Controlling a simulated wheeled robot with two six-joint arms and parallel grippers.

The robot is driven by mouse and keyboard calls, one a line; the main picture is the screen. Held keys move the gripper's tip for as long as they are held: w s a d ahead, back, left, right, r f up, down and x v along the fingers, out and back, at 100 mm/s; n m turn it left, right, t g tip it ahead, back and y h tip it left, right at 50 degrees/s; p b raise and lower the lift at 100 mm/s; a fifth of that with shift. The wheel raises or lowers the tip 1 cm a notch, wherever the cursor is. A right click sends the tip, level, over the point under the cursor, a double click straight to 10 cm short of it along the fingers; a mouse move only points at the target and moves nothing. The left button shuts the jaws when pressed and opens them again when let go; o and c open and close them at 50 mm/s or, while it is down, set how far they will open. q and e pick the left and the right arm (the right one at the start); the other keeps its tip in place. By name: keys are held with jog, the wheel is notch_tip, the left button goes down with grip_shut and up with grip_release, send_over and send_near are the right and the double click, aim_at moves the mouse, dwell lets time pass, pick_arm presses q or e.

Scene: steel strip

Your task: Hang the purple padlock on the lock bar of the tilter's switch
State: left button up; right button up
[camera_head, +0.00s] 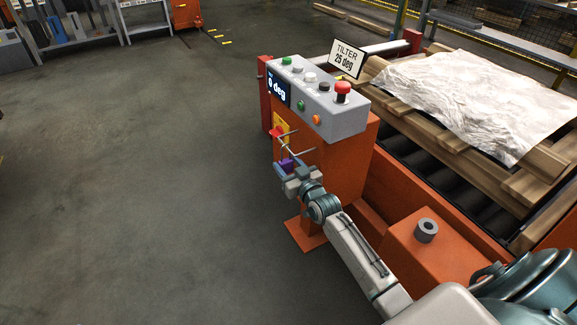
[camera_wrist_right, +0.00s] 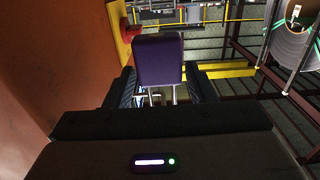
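The purple padlock (camera_head: 287,165) is between the fingers of my right gripper (camera_head: 293,174), close to the front of the orange tilter post. In the right wrist view the padlock body (camera_wrist_right: 160,62) fills the space between the two dark fingers (camera_wrist_right: 161,88), and pale shackle legs show below it. The tilter's switch is a red handle (camera_head: 277,131) on a yellow plate (camera_head: 283,122). A thin grey lock bar (camera_head: 298,151) sticks out below it, just above the padlock. I cannot tell whether the shackle is around the bar. My left gripper is out of view.
The control box (camera_head: 320,98) with several buttons tops the post. Its "TILTER 25 deg" sign (camera_head: 346,58) stands behind. The tilter carries a pallet (camera_head: 455,135) with a crumpled sheet (camera_head: 455,95). Open floor (camera_head: 140,190) lies to the left.

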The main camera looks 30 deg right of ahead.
jog(key=shift+o, duration=1.4)
jog(key=s+p, duration=0.8)
jog(key=s, duration=0.2)
jog(key=shift+s+p, duration=0.35)
jog(key=shift+s, duration=0.05)
